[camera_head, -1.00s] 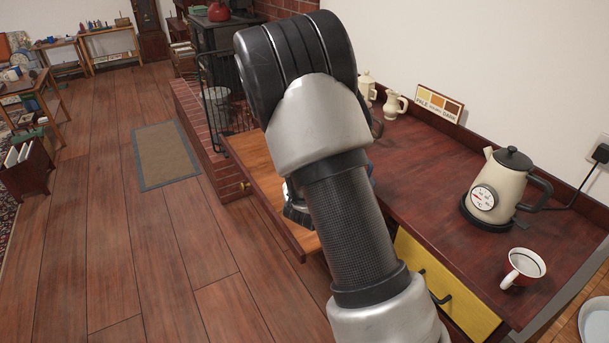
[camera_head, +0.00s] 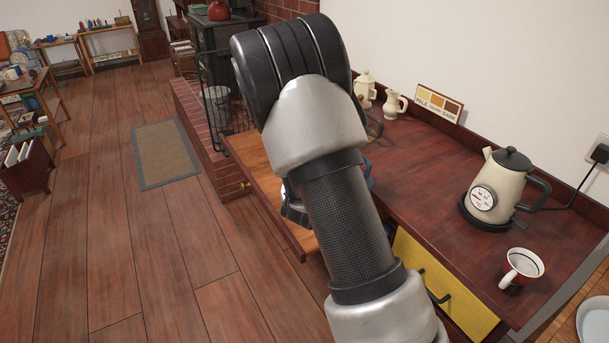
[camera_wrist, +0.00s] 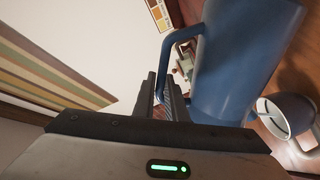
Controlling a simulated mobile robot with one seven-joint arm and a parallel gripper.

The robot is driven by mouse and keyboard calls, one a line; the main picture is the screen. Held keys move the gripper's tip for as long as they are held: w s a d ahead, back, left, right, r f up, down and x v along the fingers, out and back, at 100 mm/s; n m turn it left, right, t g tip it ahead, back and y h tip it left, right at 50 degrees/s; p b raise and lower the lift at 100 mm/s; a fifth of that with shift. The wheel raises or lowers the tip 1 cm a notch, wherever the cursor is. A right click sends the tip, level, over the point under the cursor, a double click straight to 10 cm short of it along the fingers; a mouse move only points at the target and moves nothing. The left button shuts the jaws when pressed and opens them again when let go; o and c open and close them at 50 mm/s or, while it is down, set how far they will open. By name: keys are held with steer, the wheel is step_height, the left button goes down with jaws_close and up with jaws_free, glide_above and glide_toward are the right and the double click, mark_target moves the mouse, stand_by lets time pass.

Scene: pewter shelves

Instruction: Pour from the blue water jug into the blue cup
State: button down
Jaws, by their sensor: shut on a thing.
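The blue water jug (camera_wrist: 235,60) fills the upper right of the wrist view, its handle reaching toward my gripper (camera_wrist: 166,92). The gripper is shut on that handle. How far the jug is tilted is hard to tell. A cup (camera_wrist: 284,118) with a pale inside and what looks like a bluish outside shows beside the jug at the right edge. The jug hides part of that area. In the head view my arm covers the gripper and most of what it holds; only a bit of blue (camera_head: 369,176) shows at the arm's right side.
A cream kettle (camera_head: 498,185) and a red-and-white mug (camera_head: 522,266) stand on the right of the dark red counter (camera_head: 428,170). Cream jugs (camera_head: 395,103) and a colour sign (camera_head: 439,102) stand at the back. The counter's middle is clear.

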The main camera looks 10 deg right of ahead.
steer(key=shift+w+a+r+n+p, duration=0.2)
steer(key=shift+w+a+n+p, duration=0.15)
steer(key=shift+n+p, duration=0.15)
stand_by(1.9)
